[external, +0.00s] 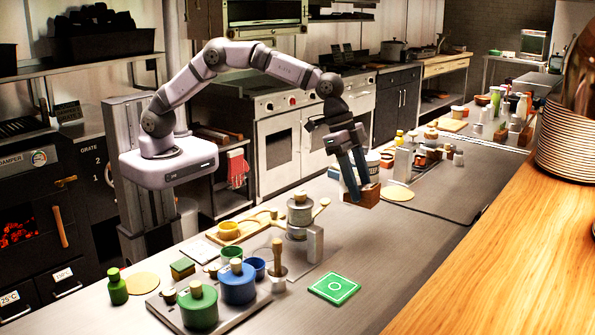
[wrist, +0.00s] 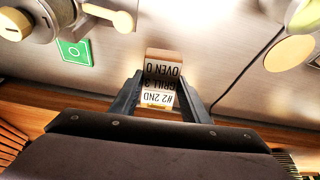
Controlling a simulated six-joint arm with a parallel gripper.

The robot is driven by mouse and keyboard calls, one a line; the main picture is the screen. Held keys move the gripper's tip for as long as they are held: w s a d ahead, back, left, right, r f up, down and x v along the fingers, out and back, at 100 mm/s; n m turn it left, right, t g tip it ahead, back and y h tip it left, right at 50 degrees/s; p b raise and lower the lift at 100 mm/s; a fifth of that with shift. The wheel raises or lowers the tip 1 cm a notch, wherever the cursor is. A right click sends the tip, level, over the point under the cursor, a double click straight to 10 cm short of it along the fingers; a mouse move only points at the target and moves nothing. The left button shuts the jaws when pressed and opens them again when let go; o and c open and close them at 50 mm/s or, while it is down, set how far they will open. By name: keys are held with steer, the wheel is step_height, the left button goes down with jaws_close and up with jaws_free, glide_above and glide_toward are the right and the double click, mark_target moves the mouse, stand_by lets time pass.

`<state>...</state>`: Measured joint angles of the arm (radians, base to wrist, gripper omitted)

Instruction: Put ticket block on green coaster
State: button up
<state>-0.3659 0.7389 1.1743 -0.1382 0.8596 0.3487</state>
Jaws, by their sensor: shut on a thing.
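The ticket block (external: 364,194) is a brown wooden block with a white printed ticket. In the wrist view the block (wrist: 162,72) shows lines of text upside down between the fingers. My gripper (external: 357,184) points down and is shut on the block; the fingers also show in the wrist view (wrist: 158,92). The block appears held above the steel counter, though the exact height is hard to tell. The green coaster (external: 334,288) is a flat square with a white ring, lying bare on the counter nearer the camera. In the wrist view the coaster (wrist: 75,52) is at upper left.
A weighing stand with a metal pot (external: 300,210) stands left of the block. A green pot (external: 198,306) and a blue pot (external: 238,284) sit on a tray left of the coaster. A round tan mat (external: 398,193) lies right of the block.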

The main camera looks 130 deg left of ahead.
steer(key=m, duration=0.1)
glide_above(329, 283)
steer(key=s, duration=0.2)
steer(key=shift+s+f+p, duration=0.1)
steer(key=shift+f+p, duration=1.4)
steer(key=shift+f, duration=3.15)
steer(key=shift+f, duration=0.1)
steer(key=o, duration=0.7)
steer(key=shift+f, duration=0.1)
steer(key=o, duration=0.4)
steer(key=shift+r, duration=0.3)
steer(key=b+v, duration=0.3)
steer(key=v, duration=0.8)
steer(key=shift+s+r+b, duration=0.25)
steer(key=shift+r+b, duration=0.1)
